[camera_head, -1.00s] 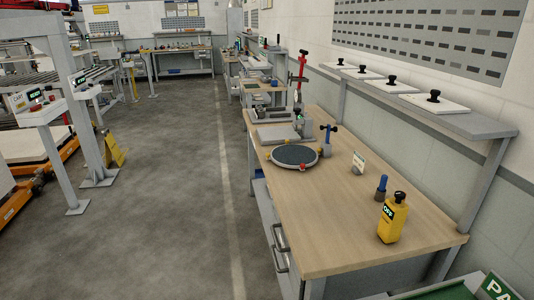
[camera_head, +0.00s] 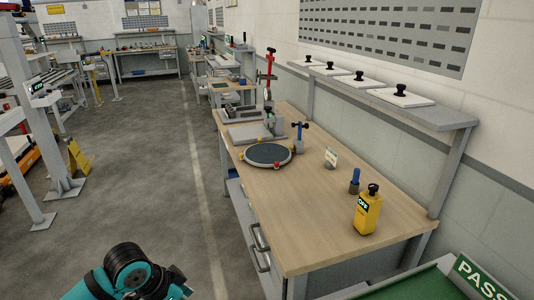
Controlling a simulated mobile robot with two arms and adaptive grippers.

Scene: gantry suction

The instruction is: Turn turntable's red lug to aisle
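The turntable (camera_head: 267,155) is a round dark-grey disc on the wooden workbench, near the bench's left, aisle-side edge. Its red lug (camera_head: 277,165) is on the near rim, toward the camera and slightly right of the disc's middle. Yellow lugs sit at the left and far rim. A teal and black part of my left arm shows at the bottom left over the floor, well short of the bench. Neither gripper's fingers are in view.
A yellow device marked OFF (camera_head: 367,212) and a blue-handled tool (camera_head: 354,181) stand on the bench's right. A red-handled clamp (camera_head: 269,80) stands behind the turntable. A shelf (camera_head: 420,112) runs along the wall. The grey aisle floor (camera_head: 165,190) left of the bench is clear.

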